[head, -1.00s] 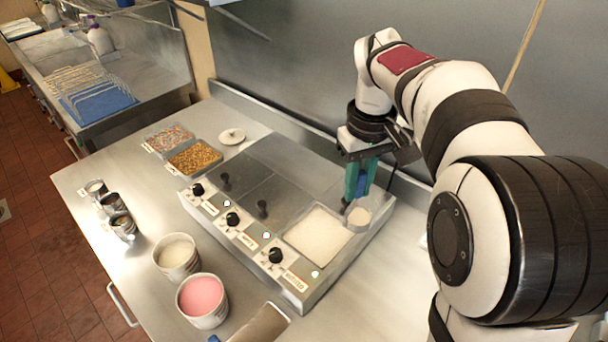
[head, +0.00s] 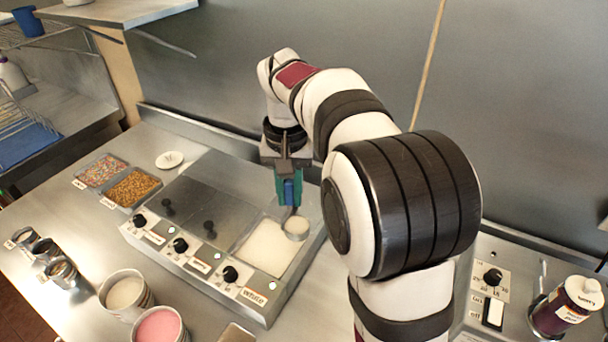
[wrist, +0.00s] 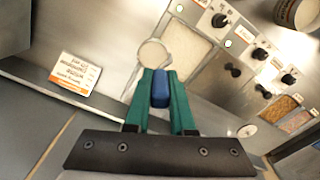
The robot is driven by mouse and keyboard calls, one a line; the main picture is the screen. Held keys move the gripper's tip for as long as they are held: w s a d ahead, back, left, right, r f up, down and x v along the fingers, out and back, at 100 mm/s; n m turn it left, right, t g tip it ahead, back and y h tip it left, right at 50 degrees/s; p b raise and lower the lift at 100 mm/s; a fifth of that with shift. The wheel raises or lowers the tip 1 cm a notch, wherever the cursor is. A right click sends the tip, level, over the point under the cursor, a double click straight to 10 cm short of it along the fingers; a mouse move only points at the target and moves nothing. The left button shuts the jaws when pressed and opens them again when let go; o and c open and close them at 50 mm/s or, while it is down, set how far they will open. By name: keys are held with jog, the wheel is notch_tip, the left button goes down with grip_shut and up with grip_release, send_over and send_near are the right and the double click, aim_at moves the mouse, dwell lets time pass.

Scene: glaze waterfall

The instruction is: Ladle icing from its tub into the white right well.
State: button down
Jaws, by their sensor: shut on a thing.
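My gripper (head: 289,186) is shut on the blue handle (wrist: 160,88) of a ladle, its teal fingers on either side. The ladle's round cup (head: 296,228) shows a pale cream fill and appears over the back right edge of the white right well (head: 266,249). Its exact height above the well is unclear. The wrist view shows the cup (wrist: 152,53) overlapping the edge of the well (wrist: 187,47). The well holds an off-white surface and has a "white" label in front. A tub of cream-coloured icing (head: 125,291) stands at the front left.
A tub of pink icing (head: 159,326) stands beside the cream one. Two lidded wells (head: 195,195) with upright knobs lie left of the white well. Sprinkle trays (head: 132,187) are farther left. A steel wall (head: 230,80) rises behind.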

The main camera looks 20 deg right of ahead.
aim_at(298, 239)
jog(key=shift+w+a+f+m, duration=1.9)
jog(key=shift+w+a+f, duration=0.4)
jog(key=shift+a+f, duration=1.25)
jog(key=shift+s+d+f+t+y, duration=0.1)
jog(key=shift+s+d+t+y, duration=1)
jog(key=shift+y, duration=0.4)
jog(key=shift+s+d+r+t+y, duration=0.1)
jog(key=shift+s+d+t+y, duration=0.75)
jog(key=shift+d+t+y, duration=0.5)
jog(key=shift+s+d+f+t+y, duration=0.1)
jog(key=shift+s+d+t+y, duration=0.9)
jog(key=shift+t+y, duration=0.5)
jog(key=shift+s+d+f+t+y, duration=0.5)
jog(key=shift+f+t+y, duration=0.15)
jog(key=shift+y, duration=0.4)
jog(key=shift+r, duration=0.1)
